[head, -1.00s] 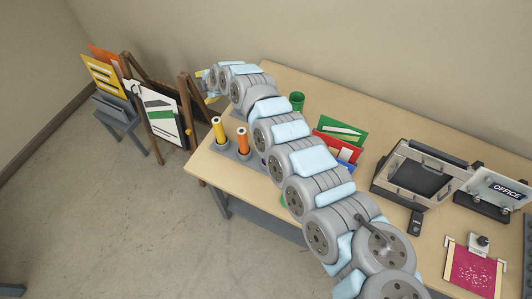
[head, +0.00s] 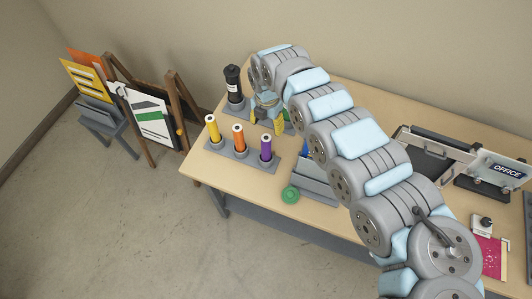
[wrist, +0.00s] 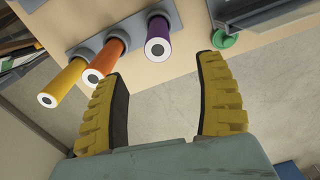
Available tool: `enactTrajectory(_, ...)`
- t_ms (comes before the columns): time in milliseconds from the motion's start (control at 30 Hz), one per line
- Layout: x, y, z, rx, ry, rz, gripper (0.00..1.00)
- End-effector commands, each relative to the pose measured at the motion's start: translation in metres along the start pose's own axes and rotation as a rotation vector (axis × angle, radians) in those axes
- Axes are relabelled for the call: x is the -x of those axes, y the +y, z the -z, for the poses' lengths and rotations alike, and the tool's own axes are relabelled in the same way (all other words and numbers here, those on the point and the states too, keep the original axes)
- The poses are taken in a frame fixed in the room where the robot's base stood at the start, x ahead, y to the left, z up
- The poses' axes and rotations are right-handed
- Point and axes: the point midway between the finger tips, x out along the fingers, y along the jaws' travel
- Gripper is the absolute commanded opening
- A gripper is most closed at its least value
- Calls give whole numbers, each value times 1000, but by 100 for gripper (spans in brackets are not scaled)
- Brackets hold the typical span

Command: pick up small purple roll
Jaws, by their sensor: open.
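The small purple roll (head: 266,148) stands upright in a grey holder, to the right of the orange roll (head: 239,137) and the yellow roll (head: 212,128). My gripper (head: 267,122) is open and empty, behind and above the purple roll in the head view. In the wrist view the purple roll (wrist: 158,38) shows its white-ringed end just beyond the gap between my yellow fingers (wrist: 160,72). The orange roll (wrist: 105,60) lies close to the left finger there. No contact with the purple roll is visible.
A black bottle-like roll (head: 234,85) stands at the table's back left. A green round piece (head: 290,193) lies near the front edge by a grey file holder (head: 318,187). An easel with boards (head: 150,120) stands left of the table (head: 208,170).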

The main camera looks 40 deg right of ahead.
Motion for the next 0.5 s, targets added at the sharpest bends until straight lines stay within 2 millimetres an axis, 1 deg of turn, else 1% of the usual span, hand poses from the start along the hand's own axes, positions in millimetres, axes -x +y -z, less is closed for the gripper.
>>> enactTrajectory(33,-8,1,1,-2,4,-4,71)
enactTrajectory(333,-35,2,1,-2,4,-5,71)
enactTrajectory(500,-56,2,1,0,1,-4,71)
